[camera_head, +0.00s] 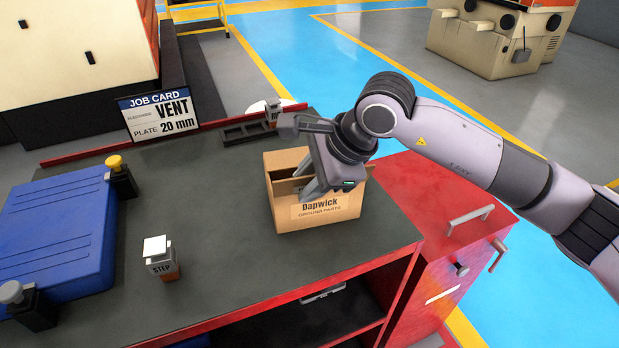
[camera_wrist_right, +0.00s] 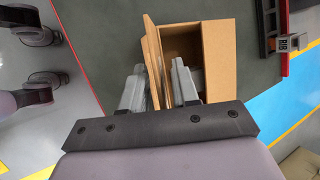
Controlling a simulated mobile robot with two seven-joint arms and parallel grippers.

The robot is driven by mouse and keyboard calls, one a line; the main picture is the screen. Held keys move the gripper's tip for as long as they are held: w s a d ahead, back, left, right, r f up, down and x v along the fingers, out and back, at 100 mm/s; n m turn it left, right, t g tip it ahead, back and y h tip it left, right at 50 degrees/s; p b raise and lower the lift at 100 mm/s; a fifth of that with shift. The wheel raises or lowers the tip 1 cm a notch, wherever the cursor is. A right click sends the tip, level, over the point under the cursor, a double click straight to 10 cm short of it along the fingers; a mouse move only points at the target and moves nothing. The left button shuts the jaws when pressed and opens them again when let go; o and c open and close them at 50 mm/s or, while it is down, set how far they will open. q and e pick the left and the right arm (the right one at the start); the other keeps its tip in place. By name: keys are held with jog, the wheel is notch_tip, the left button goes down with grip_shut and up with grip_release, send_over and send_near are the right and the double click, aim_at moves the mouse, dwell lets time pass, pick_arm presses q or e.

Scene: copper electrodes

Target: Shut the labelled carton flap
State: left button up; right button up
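A brown cardboard carton (camera_head: 318,220) stands on the dark bench top. Its front bears a label reading "Dapwick Ground Parts" (camera_head: 320,206). In the right wrist view the carton (camera_wrist_right: 219,60) is open at the top, and a flap (camera_wrist_right: 154,58) stands up along its left side. My right gripper (camera_head: 309,187) is at the carton's top. In the right wrist view its two fingers (camera_wrist_right: 159,87) are apart, one on each side of the flap. Contact between fingers and flap cannot be told. My left gripper is not in view.
A job card (camera_head: 160,115), a dark slotted tray (camera_head: 247,132) and a red rail lie behind the carton. A block marked "STEP" (camera_head: 161,262) and a blue case (camera_head: 58,235) stand to the left. A red drawer cabinet (camera_head: 440,230) is at the right.

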grip_shut()
jog(key=shift+w+r, duration=0.15)
jog(key=g, duration=0.1)
jog(key=w+g+p, duration=0.1)
jog(key=g, duration=0.1)
jog(key=shift+a+r+m+h, duration=0.1)
jog(key=shift+r+m+h, duration=0.1)
jog(key=shift+m+h, duration=0.15)
jog(key=shift+w+a+f+m+g+h, duration=0.15)
jog(key=shift+w+g, duration=0.1)
jog(key=shift+g, duration=0.5)
jog(key=shift+w+d+r+m+g+h, duration=0.1)
jog(key=shift+w+g, duration=0.15)
jog(key=shift+g, duration=0.8)
grip_release()
